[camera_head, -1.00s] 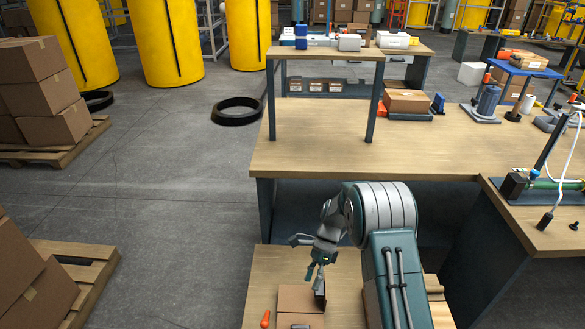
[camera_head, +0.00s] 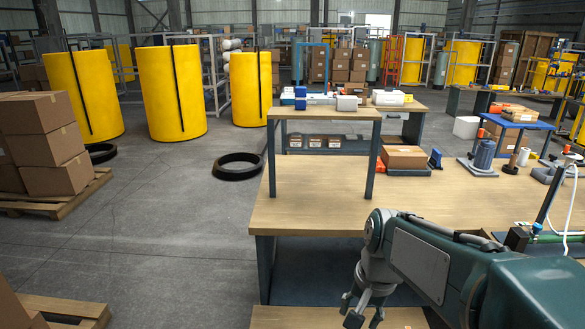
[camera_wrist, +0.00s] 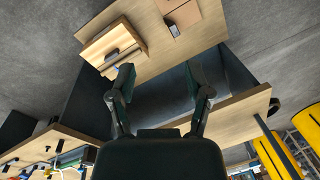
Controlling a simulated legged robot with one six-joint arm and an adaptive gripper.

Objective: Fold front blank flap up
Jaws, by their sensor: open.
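My gripper (camera_head: 361,312) hangs at the bottom of the head view, above the low wooden bench (camera_head: 290,318). In the wrist view its two fingers (camera_wrist: 160,82) are spread wide with nothing between them. The brown cardboard piece (camera_wrist: 180,14) lies on the low bench at the top of the wrist view, beyond and apart from the fingers. A small dark and pale item (camera_wrist: 174,30) is at its edge. The cardboard is out of the head view, and its front flap cannot be made out clearly.
A wooden tray-like box (camera_wrist: 112,40) with a dark item in it sits on the low bench near one finger. The large workbench (camera_head: 310,215) with a raised shelf (camera_head: 325,114) stands behind my arm. Open floor (camera_head: 170,220) lies to the left.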

